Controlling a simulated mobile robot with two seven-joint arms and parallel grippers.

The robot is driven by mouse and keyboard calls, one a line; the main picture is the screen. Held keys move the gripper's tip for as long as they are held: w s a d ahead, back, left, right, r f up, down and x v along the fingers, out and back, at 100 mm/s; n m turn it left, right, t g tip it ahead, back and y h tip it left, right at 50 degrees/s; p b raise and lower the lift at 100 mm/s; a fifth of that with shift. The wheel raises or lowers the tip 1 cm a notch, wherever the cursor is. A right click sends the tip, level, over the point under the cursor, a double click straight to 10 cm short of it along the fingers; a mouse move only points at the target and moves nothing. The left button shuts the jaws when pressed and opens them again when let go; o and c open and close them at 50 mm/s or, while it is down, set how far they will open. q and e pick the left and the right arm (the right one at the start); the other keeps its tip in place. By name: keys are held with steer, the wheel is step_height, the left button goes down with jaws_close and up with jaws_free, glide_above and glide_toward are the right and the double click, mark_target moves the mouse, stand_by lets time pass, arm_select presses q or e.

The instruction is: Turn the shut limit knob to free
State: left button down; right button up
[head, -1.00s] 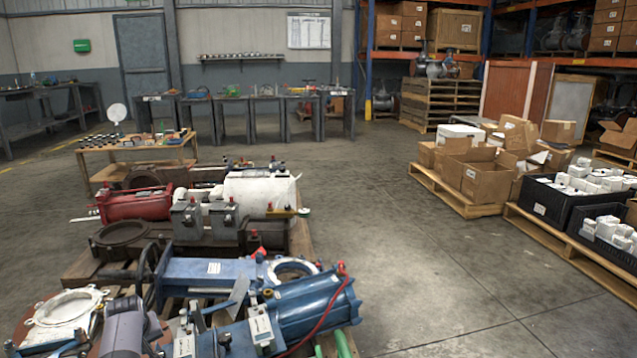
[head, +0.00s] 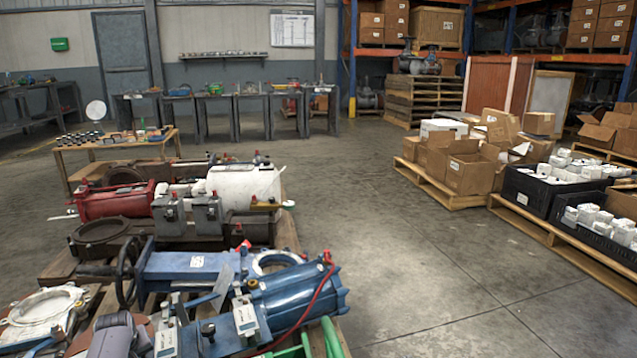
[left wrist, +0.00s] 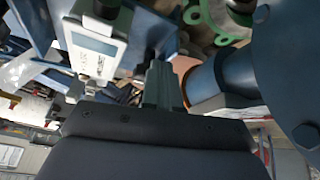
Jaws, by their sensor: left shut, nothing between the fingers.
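In the head view, two small light switch boxes with dark knobs sit on the blue valve gear at the bottom: a left box (head: 166,338) and a right box (head: 246,318). I cannot read their settings, nor tell which is the limit knob. In the left wrist view, a grey-white box (left wrist: 95,45) with a printed label and a dark knob (left wrist: 106,8) stands at upper left. My left gripper (left wrist: 163,75) is shut and empty, its fingers to the right of that box and apart from it. My right gripper is not in view.
A red cylinder (head: 115,202) lies behind. Open floor (head: 420,270) stretches to the right, before pallets of cartons and black crates (head: 535,192).

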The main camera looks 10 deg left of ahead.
arm_select(q)
steer(key=shift+w+d, duration=0.15)
stand_by(0.5)
steer(key=shift+w+d, duration=0.35)
steer(key=shift+d, duration=0.05)
steer(key=shift+w+d+r, duration=0.1)
steer(key=shift+w+d, duration=0.1)
steer(key=shift+w, duration=0.1)
steer(key=shift+w+d, duration=0.1)
steer(key=shift+w, duration=0.15)
stand_by(0.4)
steer(key=shift+r, duration=0.1)
steer(key=shift+s+d+p, duration=0.15)
steer(key=shift+d+p, duration=0.25)
steer(key=shift+p, duration=0.15)
steer(key=r+p, duration=0.6)
steer(key=shift+s+a, duration=0.15)
steer(key=shift+a, duration=0.05)
steer(key=shift+f, duration=0.1)
